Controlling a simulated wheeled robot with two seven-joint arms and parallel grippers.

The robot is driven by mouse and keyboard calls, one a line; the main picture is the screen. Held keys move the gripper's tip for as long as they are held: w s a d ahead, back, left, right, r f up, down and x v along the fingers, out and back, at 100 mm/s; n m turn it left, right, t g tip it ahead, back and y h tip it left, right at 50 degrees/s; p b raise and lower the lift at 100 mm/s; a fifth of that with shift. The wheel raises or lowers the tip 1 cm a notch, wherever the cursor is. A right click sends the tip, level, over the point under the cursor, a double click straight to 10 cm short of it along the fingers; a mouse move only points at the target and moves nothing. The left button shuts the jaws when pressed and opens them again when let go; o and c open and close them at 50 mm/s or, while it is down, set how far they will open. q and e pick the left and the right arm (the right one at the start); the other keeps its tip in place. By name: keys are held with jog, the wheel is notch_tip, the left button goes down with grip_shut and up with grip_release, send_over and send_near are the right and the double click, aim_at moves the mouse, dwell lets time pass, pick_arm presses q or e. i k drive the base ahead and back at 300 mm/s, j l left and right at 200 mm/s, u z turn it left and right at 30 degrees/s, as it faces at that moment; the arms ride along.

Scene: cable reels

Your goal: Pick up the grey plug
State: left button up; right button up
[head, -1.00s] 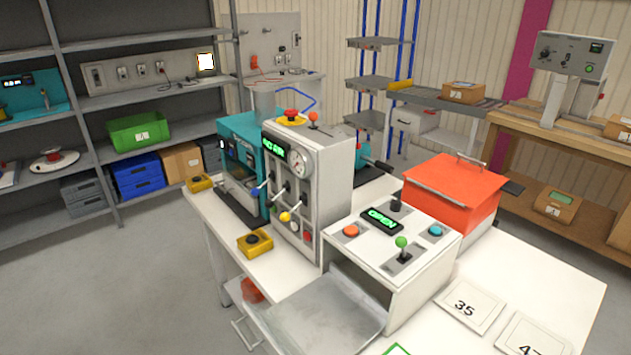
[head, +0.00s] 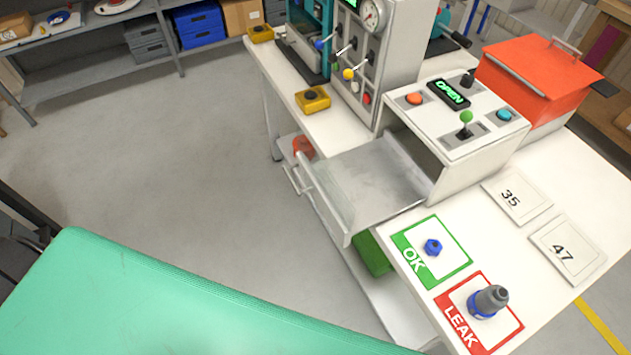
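A grey plug-like piece (head: 491,299) with a blue collar at its base stands slightly tilted on the red-bordered LEAK card (head: 456,318), at the lower right of the head view. It looks like the grey plug, though I cannot tell for certain. A small blue fitting (head: 433,247) sits on the green-bordered OK card (head: 407,260) just behind it. Neither of my grippers shows in the view.
A machine with an open metal drawer (head: 360,185) and a lit OPEN display (head: 450,93) stands behind the cards. Cards 35 (head: 515,198) and 47 (head: 567,248) lie to the right. A green-topped surface (head: 170,310) fills the lower left. Grey floor lies between.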

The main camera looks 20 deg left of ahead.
aim_at(483, 305)
jog(key=z, duration=1.2)
jog(key=l+u, duration=0.25)
jog(key=u, duration=0.15)
jog(key=l+u, duration=0.25)
jog(key=u, duration=0.15)
jog(key=l+u, duration=0.35)
jog(key=j, duration=0.1)
